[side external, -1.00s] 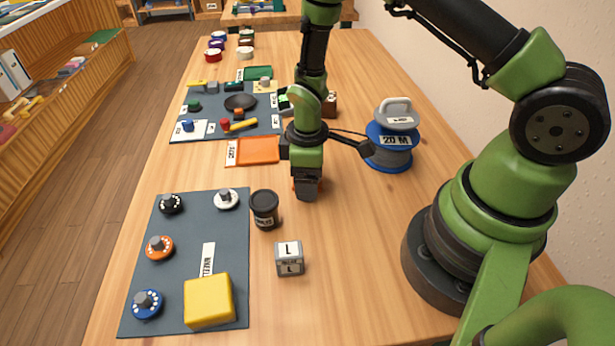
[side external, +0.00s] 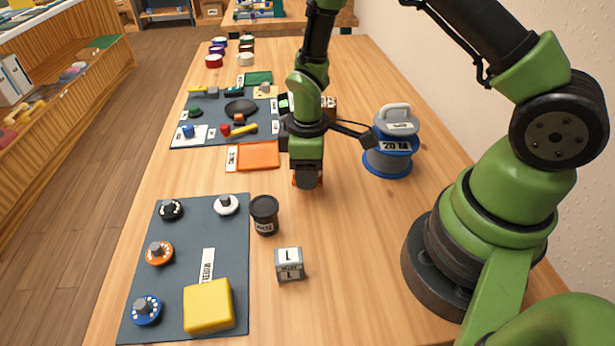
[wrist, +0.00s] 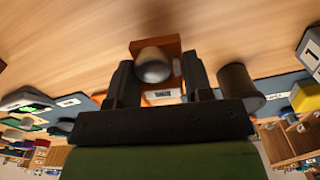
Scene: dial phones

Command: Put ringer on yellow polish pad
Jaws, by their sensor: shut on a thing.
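The ringer (wrist: 152,66) is an orange-brown block with a silver dome and a small white label, seen in the wrist view between my fingers. My gripper (wrist: 158,82) is shut on it. In the side view my gripper (side external: 307,183) points down over the middle of the table, and only a bit of orange shows at its fingertips. I cannot tell its exact height above the wood. The yellow polish pad (side external: 208,306) is a thick yellow block on the front corner of the near grey mat, left of and nearer than my gripper. Its top is bare.
The near grey mat (side external: 190,240) also holds black, white, orange and blue dials. An orange tray (side external: 258,156) lies behind left; a blue reel (side external: 388,152) stands right.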

